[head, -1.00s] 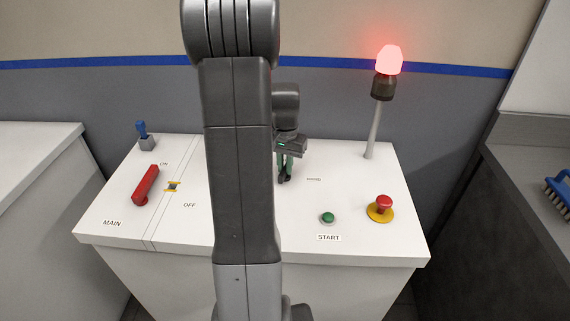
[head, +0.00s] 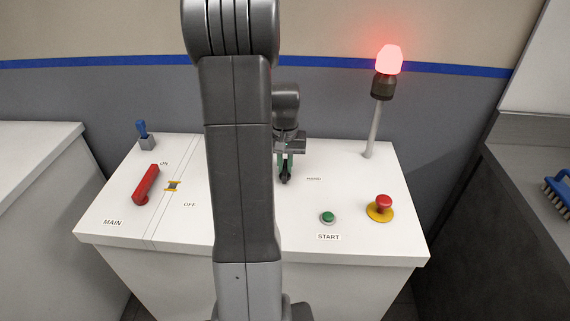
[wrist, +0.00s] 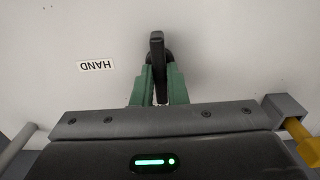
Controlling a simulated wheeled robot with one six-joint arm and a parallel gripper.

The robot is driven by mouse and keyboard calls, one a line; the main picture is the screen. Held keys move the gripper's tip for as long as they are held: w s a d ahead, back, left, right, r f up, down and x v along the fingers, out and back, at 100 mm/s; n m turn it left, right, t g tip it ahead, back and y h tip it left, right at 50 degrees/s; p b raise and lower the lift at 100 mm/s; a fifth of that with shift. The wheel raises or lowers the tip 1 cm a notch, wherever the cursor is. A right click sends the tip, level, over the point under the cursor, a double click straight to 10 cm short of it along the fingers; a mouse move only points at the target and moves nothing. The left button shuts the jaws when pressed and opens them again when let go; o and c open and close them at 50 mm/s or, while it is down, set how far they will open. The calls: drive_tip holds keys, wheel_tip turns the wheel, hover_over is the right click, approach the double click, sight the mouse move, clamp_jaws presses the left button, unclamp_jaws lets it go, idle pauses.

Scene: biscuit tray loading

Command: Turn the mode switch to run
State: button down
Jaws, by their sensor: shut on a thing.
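The mode switch is a black knob (wrist: 157,46) on the white panel top. In the wrist view it stands between the two green fingers of my gripper (wrist: 160,78), which are closed on it. Its long bar points straight up in that picture, not toward the HAND label (wrist: 96,65) at the left. In the head view my gripper (head: 285,172) reaches down to the panel just right of my arm, and the HAND label (head: 314,179) lies to its right. No run label shows; my arm covers part of the panel.
A green START button (head: 328,217) and a red mushroom button (head: 382,204) sit on the panel's right. A red MAIN lever (head: 146,185) and a blue-handled switch (head: 142,132) are at the left. A lamp (head: 388,62) glows red on a pole.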

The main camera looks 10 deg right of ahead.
sight(285, 167)
drive_tip(key=c, duration=1.4)
unclamp_jaws()
drive_tip(key=shift+c, duration=0.2)
drive_tip(key=shift+r, duration=0.1)
wheel_tip(285, 167, up, 14)
drive_tip(key=shift+f, duration=0.25)
wheel_tip(285, 167, down, 14)
drive_tip(key=shift+r, duration=0.1)
drive_tip(key=shift+r, duration=0.15)
